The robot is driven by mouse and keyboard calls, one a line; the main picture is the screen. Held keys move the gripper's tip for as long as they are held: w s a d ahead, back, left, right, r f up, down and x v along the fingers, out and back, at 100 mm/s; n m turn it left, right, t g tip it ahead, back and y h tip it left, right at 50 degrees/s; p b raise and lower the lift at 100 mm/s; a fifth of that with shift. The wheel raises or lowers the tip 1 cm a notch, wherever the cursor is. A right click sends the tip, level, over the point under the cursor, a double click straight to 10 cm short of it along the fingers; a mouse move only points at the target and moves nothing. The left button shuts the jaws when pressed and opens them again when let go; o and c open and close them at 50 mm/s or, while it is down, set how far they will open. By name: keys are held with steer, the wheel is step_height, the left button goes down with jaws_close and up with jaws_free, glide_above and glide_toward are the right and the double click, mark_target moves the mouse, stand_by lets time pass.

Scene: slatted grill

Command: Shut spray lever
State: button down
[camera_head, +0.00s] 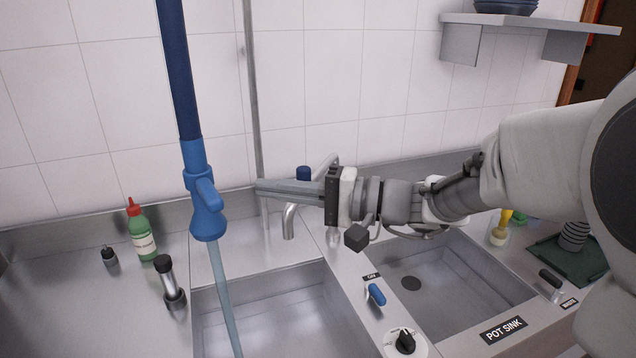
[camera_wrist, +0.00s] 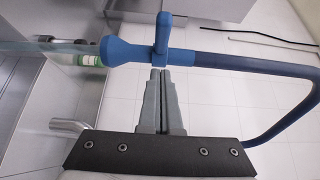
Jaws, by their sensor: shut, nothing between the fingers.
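The blue spray head (camera_head: 206,218) hangs from a dark blue hose at the left of the head view, with water running from it into the left basin. Its blue spray lever (camera_head: 207,193) sticks out from the head; the lever also shows in the wrist view (camera_wrist: 162,33). My gripper (camera_head: 260,187) is shut and empty, pointing left toward the spray head. In the wrist view the shut fingertips (camera_wrist: 160,72) are just at the blue body below the lever. I cannot tell whether they touch it.
A green bottle with a red cap (camera_head: 143,235) and a dark-topped cylinder (camera_head: 169,282) stand on the left counter. A steel faucet (camera_head: 289,220) and vertical pipe (camera_head: 254,100) stand behind my gripper. A blue handle (camera_head: 376,294) and black knob (camera_head: 404,341) sit between the basins.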

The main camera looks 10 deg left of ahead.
mark_target(205, 187)
steer(key=s+a, duration=0.1)
steer(key=a, duration=0.1)
steer(key=s+a, duration=0.1)
steer(key=a, duration=0.1)
steer(key=shift+s+p, duration=0.3)
steer(key=shift+p, duration=0.1)
steer(key=shift+f, duration=0.1)
steer(key=s+a+b, duration=0.1)
steer(key=b, duration=0.2)
steer(key=shift+s, duration=0.2)
steer(key=shift+d+b, duration=0.1)
steer(key=shift+b, duration=0.2)
